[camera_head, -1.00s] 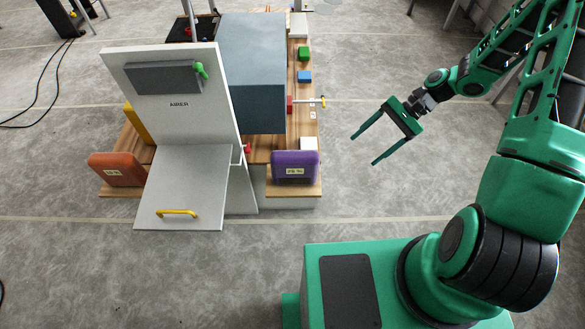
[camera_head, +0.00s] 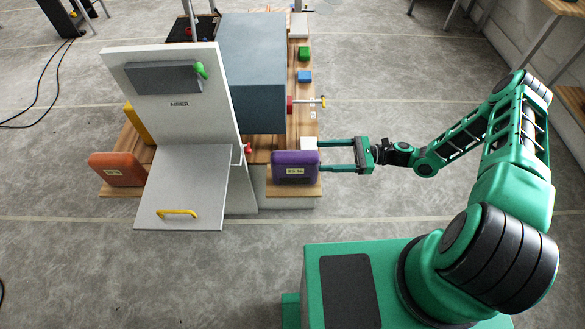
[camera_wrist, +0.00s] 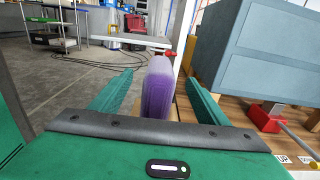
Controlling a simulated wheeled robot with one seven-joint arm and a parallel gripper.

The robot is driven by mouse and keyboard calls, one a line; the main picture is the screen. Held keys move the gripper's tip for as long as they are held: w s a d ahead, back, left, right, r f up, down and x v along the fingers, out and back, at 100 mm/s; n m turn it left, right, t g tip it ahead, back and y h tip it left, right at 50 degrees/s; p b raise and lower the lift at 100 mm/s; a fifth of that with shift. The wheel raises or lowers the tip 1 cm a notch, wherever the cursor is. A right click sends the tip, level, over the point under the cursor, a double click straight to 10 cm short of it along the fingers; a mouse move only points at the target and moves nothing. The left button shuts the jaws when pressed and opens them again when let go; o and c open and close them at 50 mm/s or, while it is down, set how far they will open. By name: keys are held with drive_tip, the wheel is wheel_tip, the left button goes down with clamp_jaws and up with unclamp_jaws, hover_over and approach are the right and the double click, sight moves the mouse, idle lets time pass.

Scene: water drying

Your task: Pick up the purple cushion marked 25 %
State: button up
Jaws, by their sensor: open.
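The purple cushion (camera_head: 296,168) stands upright on a small wooden ledge (camera_head: 292,190) at the front right of the bench. A pale label with blurred text is on its front. My gripper (camera_head: 322,156) is open at the cushion's right side, pointing left, with its fingertips close to the cushion's right edge. In the wrist view the cushion (camera_wrist: 158,92) shows edge-on between the two spread fingers (camera_wrist: 157,95). I cannot tell whether a finger touches it.
A grey panel (camera_head: 182,185) with a yellow handle (camera_head: 177,212) lies left of the cushion. An orange cushion (camera_head: 117,169) stands further left. A large blue-grey box (camera_head: 252,70) and a red-and-yellow valve-like part (camera_head: 305,102) are behind.

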sight(295, 154)
drive_tip(key=a, duration=0.4)
drive_tip(key=shift+w+a, duration=0.1)
drive_tip(key=shift+a, duration=0.3)
drive_tip(key=shift+w+a+f, duration=0.1)
drive_tip(key=shift+a, duration=1.4)
drive_tip(key=shift+w+a+f, duration=0.1)
drive_tip(key=shift+a, duration=1.4)
drive_tip(key=c, duration=1.7)
